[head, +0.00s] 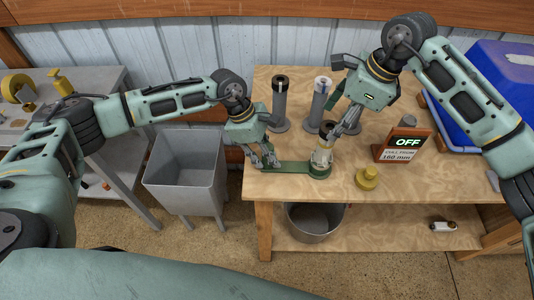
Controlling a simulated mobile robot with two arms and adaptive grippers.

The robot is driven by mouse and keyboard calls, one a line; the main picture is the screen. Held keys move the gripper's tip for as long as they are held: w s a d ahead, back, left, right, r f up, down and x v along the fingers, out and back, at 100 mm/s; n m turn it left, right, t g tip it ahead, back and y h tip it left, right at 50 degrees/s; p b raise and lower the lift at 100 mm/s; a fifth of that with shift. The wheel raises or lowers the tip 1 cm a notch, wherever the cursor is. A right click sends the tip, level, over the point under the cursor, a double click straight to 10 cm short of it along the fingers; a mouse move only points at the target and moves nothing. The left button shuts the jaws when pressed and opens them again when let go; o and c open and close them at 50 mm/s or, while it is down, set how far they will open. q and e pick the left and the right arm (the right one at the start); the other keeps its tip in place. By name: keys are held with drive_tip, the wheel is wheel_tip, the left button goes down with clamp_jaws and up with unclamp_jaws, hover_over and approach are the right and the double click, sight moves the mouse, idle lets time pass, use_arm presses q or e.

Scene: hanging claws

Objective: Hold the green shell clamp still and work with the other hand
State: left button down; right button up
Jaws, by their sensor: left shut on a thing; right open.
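The green shell clamp (292,167) lies flat near the front edge of the wooden table, its long arm pointing left and its round end at the right. A pale, metallic upright piece (322,156) stands at the round end. My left gripper (263,160) is shut on the left part of the green shell clamp. My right gripper (334,140) is open, pointing down at the top of the pale piece. Its fingertips overlap the piece in the picture, and I cannot tell whether they touch it.
Grey posts on round bases (280,105) (319,105) stand behind. A blue bin (500,75) sits behind my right arm. A grey bin (185,175) stands left of the table (300,188).

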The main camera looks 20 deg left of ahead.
sight(332, 126)
drive_tip(key=shift+x, duration=2.25)
clamp_jaws()
drive_tip(key=c, duration=0.6)
unclamp_jaws()
drive_tip(key=shift+c, duration=0.2)
clamp_jaws()
drive_tip(key=shift+r, duration=0.2)
